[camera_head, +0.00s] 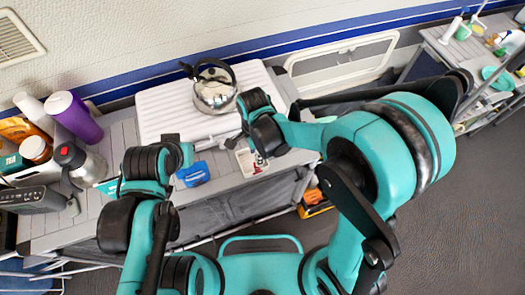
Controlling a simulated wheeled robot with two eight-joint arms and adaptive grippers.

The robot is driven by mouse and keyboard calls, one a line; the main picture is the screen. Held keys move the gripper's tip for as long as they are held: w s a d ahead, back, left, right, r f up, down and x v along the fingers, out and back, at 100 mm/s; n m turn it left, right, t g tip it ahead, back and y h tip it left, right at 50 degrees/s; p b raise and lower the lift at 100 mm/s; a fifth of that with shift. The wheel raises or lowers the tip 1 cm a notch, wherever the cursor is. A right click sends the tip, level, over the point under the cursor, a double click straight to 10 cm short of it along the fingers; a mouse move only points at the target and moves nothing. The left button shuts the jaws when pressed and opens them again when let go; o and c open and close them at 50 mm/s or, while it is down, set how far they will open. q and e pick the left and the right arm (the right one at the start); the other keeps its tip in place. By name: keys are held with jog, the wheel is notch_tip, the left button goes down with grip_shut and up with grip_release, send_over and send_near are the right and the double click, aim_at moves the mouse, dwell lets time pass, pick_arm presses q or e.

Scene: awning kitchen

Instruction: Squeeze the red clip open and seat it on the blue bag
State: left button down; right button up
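A small blue bag (193,175) lies on the grey counter near its front edge, just right of my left wrist. My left gripper (176,141) is beyond the bag, near the front edge of the white ribbed board; its fingers are small and partly hidden. A small white tray (241,163) sits right of the bag. A small red item (259,161), perhaps the red clip, shows at the tray's right side, partly hidden by my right arm. My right gripper (234,141) is above and just beyond the tray. I cannot tell whether either gripper is open or holds anything.
A steel kettle (215,88) stands on the white ribbed board (165,105). A steel flask (82,164), a purple tumbler (75,118) and a black appliance (35,199) crowd the counter's left. An orange-and-black toolbox (314,204) is below the counter. A second shelf (450,52) stands at upper right.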

notch_tip(320, 180, down, 8)
jog(key=b, duration=0.6)
jog(key=shift+r, duration=0.2)
jog(key=c, duration=0.6)
jog(key=shift+c, duration=0.2)
jog(key=shift+r, duration=0.2)
jog(key=shift+r+p, duration=1.9)
jog(key=shift+r, duration=0.5)
jog(key=shift+f, duration=0.1)
